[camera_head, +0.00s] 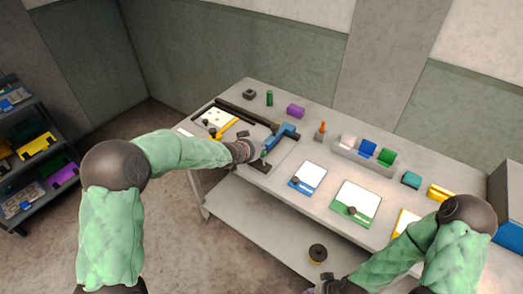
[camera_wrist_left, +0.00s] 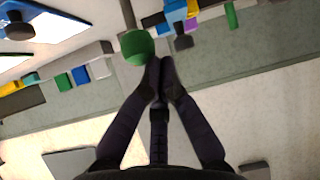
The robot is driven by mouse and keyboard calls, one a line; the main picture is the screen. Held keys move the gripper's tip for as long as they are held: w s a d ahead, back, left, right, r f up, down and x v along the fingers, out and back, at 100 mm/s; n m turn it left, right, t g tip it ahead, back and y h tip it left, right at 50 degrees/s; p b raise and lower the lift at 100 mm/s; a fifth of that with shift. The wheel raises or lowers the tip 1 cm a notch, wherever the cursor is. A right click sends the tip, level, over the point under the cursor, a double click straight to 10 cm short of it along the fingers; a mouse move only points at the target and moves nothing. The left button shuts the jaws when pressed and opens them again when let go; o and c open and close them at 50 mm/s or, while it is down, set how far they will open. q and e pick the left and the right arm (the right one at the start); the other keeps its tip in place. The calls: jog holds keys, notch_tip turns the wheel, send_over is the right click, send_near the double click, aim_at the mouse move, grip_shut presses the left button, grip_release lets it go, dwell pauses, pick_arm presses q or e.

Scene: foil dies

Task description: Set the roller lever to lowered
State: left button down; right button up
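The roller lever (camera_head: 276,140) appears as a blue arm on the press at the left part of the table, slanting from a blue block down toward my left gripper. A green ball, apparently its knob, shows in the left wrist view (camera_wrist_left: 137,46). My left gripper (camera_head: 258,152) is at the lever's near end. In the left wrist view its fingertips (camera_wrist_left: 161,72) are together with nothing seen between them, and the green ball is just beside them, not between them. I cannot tell whether they touch it. My right gripper (camera_head: 325,287) is mostly cut off at the bottom edge.
A dark bar (camera_head: 243,112) runs behind the lever. A board with a yellow part (camera_head: 224,129) lies left of it. Blue-edged (camera_head: 308,178) and green-edged (camera_head: 355,204) plates lie to the right. A tray (camera_head: 345,155) holds colored blocks. A shelf rack (camera_head: 35,150) stands far left.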

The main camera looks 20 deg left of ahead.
pick_arm(q)
jog(key=shift+s+a+f+b, duration=0.15)
jog(key=shift+s+a+b, duration=0.1)
jog(key=shift+s+b, duration=0.4)
jog(key=shift+s+a+f+b, duration=0.15)
jog(key=shift+s+a+b, duration=0.1)
jog(key=shift+s+b, duration=0.35)
pick_arm(e)
jog(key=shift+s+f, duration=0.15)
jog(key=shift+f, duration=1.2)
pick_arm(q)
jog(key=shift+s, duration=0.1)
notch_tip(320, 180, up, 3)
jog(key=w+p, duration=0.2)
jog(key=w, duration=0.1)
jog(key=f+p+v, duration=0.1)
jog(key=p+v, duration=0.2)
jog(key=v, duration=0.6)
jog(key=shift+s+r, duration=0.15)
jog(key=shift+s, duration=0.5)
pick_arm(e)
jog(key=r, duration=0.1)
jog(key=w+r, duration=0.1)
jog(key=r, duration=0.3)
jog(key=shift+w+a, duration=0.15)
jog(key=shift+a, duration=0.25)
